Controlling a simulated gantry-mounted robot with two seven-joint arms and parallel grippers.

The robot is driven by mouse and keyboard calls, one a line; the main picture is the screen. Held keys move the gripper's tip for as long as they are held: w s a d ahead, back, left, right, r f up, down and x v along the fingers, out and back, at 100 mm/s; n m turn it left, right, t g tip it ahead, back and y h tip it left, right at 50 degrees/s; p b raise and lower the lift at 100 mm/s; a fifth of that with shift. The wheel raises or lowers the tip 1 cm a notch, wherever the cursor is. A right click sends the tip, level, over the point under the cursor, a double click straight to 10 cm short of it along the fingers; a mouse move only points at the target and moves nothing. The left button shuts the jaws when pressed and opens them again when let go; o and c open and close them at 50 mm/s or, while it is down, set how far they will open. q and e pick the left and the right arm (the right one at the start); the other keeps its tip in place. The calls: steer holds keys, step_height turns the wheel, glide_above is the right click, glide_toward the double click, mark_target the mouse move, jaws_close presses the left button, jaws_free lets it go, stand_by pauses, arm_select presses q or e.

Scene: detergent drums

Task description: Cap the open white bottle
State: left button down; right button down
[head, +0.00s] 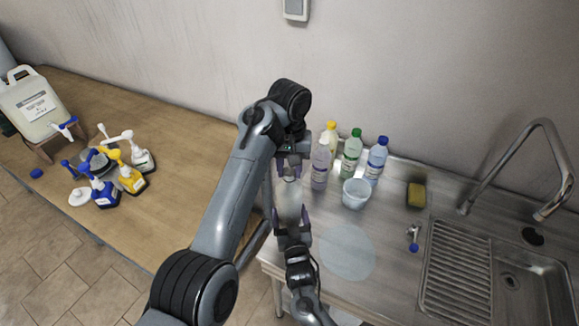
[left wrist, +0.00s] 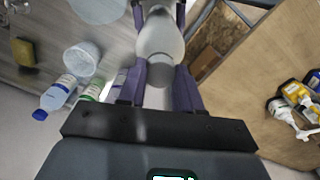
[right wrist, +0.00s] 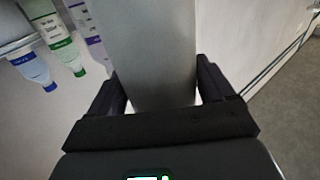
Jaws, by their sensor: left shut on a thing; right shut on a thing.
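The white bottle (head: 289,203) stands upright near the left end of the steel counter, partly hidden by my grippers. In the left wrist view its rounded shoulder (left wrist: 158,38) shows. My right gripper (head: 293,225) is shut around its body, which fills the middle of the right wrist view (right wrist: 145,60). My left gripper (head: 290,172) is directly above the bottle, shut on a pale grey cap (left wrist: 160,73). The cap is in line with the bottle's neck. I cannot tell whether it touches or sits on the neck, as the cap hides the mouth.
Close right of my grippers stand a lilac bottle (head: 320,168), a green-capped bottle (head: 351,158), a blue-capped bottle (head: 376,160) and a white tub (head: 355,195). A sponge (head: 416,195) and sink (head: 510,280) are farther right. Pump bottles (head: 131,180) stand on the wooden table (head: 180,130).

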stand_by(0.3)
arm_select(q)
steer(key=c, duration=0.8)
jaws_free()
steer(key=shift+r, duration=0.15)
steer(key=shift+r, duration=2.1)
